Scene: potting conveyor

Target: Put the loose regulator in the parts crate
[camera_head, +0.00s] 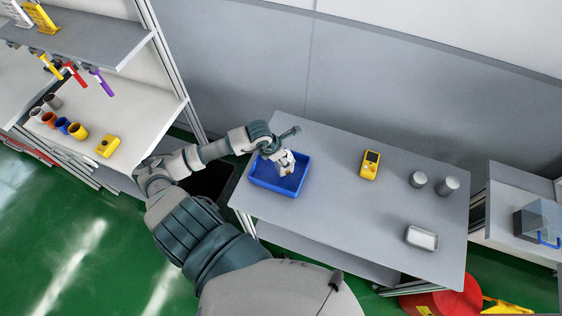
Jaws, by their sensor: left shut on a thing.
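The blue parts crate (262,183) stands open on the left part of the grey table. My left arm reaches in from the left, and my left gripper (287,170) is over the crate, pointing down into it. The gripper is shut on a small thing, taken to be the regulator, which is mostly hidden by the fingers. I cannot tell whether it touches the crate floor. My right gripper is not in view.
The table's middle is clear. A shelf unit (110,110) with several coloured cups stands left. A red round object (445,297) lies below right.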

